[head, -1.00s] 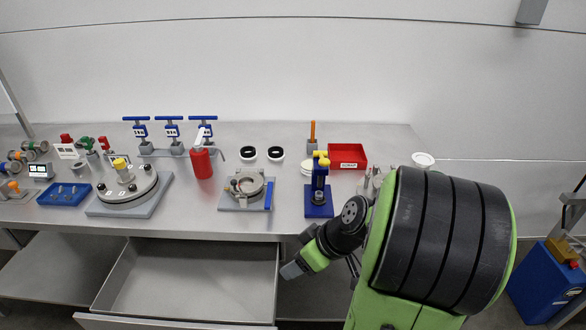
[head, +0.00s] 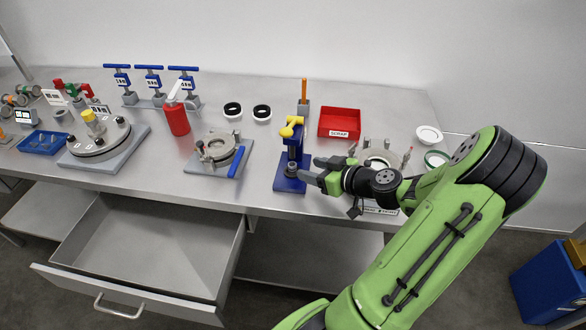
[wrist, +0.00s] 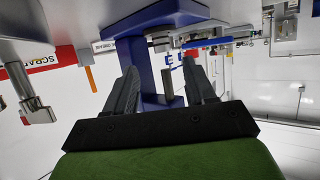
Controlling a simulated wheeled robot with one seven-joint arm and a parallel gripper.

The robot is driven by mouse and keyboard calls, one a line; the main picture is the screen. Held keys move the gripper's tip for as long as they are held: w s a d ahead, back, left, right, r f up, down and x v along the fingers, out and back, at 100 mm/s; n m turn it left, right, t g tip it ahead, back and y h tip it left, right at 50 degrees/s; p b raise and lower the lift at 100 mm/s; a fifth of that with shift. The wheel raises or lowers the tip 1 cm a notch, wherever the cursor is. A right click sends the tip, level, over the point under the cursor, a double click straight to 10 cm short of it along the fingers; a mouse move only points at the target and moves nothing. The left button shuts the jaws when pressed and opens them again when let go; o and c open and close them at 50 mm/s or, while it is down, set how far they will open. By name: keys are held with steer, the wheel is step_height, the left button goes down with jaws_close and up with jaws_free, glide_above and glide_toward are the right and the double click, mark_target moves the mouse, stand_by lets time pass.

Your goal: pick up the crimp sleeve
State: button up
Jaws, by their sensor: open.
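My gripper (head: 311,169) is open, its fingers pointing left at the blue press (head: 288,183) with a yellow handle on the bench. In the wrist view my gripper (wrist: 160,70) has its two dark fingers apart, with part of the blue press (wrist: 150,62) between and beyond them. A small upright grey piece (wrist: 168,84) shows between the fingers. It may be the crimp sleeve or part of the press; I cannot tell which. Nothing is visibly gripped. In the head view the press throat is small and partly hidden, so no sleeve stands out there.
A red scrap bin (head: 339,122) and an orange-handled tool (head: 304,92) stand behind the press. A round clamp fixture (head: 218,150) is to its left. A grey ring fixture (head: 382,154) is close behind my wrist. An open drawer (head: 140,245) juts out below the bench.

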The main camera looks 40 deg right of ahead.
mark_target(294, 164)
steer(key=x, duration=0.6)
steer(key=shift+a, duration=0.15)
steer(key=shift+s, duration=0.15)
jaws_close()
steer(key=shift+r, duration=0.1)
